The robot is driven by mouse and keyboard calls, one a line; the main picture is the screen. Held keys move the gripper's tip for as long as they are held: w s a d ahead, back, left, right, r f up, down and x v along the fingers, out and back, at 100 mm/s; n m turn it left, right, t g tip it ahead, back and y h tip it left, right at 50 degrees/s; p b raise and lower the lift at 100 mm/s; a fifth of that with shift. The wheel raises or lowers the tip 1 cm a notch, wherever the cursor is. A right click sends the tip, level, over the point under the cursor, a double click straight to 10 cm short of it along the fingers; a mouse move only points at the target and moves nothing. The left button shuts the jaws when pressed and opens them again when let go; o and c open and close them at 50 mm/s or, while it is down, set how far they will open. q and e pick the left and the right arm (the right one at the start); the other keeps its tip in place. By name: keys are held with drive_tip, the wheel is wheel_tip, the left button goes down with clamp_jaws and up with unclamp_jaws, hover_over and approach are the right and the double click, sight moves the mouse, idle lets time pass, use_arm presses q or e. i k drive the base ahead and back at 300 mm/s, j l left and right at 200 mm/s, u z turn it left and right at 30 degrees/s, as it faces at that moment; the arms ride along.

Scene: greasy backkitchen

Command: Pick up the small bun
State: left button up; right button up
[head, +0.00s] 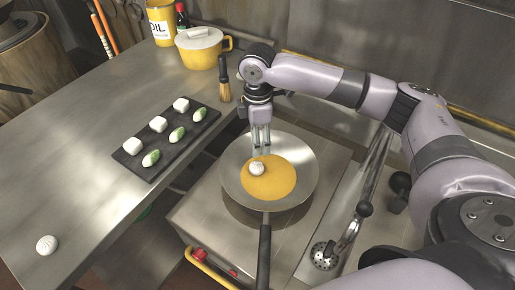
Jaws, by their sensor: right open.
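A small white pleated bun (257,168) sits on the yellow layer in the wok (303,190). Another white pleated bun (46,245) lies on the steel counter at the lower left and looks larger in the picture. My right gripper (261,154) points down over the wok, open. Its fingertips are just behind and above the bun in the wok; I cannot tell whether they touch it. My left gripper is not in view.
The wok's long black handle (264,255) points toward me. A black tray (127,162) holds several white and green pieces. A yellow pot (203,50), an oil can (161,22) and a brush (224,85) stand at the back. The counter's front left is mostly clear.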

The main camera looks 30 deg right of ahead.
sight(47, 245)
drive_tip(key=k+j, duration=0.3)
drive_tip(key=k, duration=0.15)
drive_tip(key=k+j, duration=0.65)
drive_tip(key=k, duration=0.25)
